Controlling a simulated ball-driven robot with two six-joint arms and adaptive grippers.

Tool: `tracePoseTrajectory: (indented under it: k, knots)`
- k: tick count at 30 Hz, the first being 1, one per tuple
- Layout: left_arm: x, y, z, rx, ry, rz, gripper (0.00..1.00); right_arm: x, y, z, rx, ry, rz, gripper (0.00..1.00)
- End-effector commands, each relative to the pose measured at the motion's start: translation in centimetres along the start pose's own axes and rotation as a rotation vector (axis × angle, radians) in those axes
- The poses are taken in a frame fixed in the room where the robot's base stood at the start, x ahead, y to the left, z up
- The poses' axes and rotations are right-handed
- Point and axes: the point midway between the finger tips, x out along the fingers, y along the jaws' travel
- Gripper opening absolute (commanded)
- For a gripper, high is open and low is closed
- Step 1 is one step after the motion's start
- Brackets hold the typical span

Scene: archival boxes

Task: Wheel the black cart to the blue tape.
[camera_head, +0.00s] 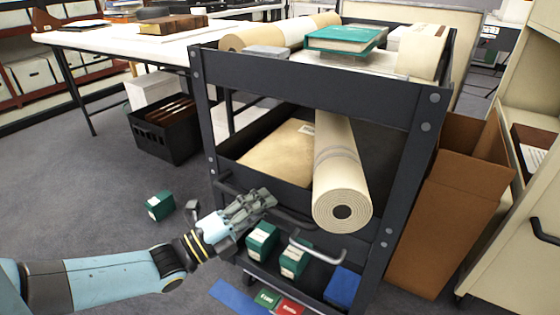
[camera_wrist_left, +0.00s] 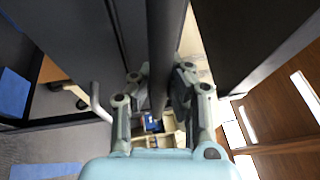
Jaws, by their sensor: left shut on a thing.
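The black cart (camera_head: 300,85) stands upright in the middle of the head view, with shelves and dark corner posts. My left gripper (camera_head: 266,194) is at the cart's near side, with its fingers shut on a dark handle bar. In the left wrist view the dark bar (camera_wrist_left: 161,50) runs between the fingers of the left gripper (camera_wrist_left: 160,85). A strip of blue tape (camera_head: 235,299) lies on the floor at the cart's near lower side. A blue strip (camera_wrist_left: 45,171) also shows on the carpet in the left wrist view. My right gripper is not in view.
The cart carries a teal book (camera_head: 345,39), a long paper roll (camera_head: 338,170) jutting towards me and green boxes (camera_head: 262,240). A green box (camera_head: 160,205) lies on the floor left. A brown carton (camera_head: 450,205) stands close right. Carpet at left is mostly clear.

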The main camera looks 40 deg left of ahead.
Motion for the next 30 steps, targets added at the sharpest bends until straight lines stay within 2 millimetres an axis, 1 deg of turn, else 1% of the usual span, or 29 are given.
tracePoseTrajectory:
  k: [1,6,12,19,30]
  knots:
    - [-1.4,-0.3,-0.5,0.0,-0.001,0.011,0.0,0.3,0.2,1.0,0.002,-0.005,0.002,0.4]
    - [-4.8,-0.9,-1.9,0.001,-0.001,0.011,0.0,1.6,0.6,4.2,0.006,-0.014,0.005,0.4]
    - [-7.5,-1.4,-3.0,0.002,-0.001,0.011,0.0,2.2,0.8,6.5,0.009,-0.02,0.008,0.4]
    - [-8.9,-1.6,-3.6,0.002,-0.001,0.011,0.0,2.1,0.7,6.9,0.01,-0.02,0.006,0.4]
    - [-9.2,-1.6,-3.7,0.002,-0.001,0.012,0.0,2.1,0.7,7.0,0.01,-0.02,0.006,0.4]
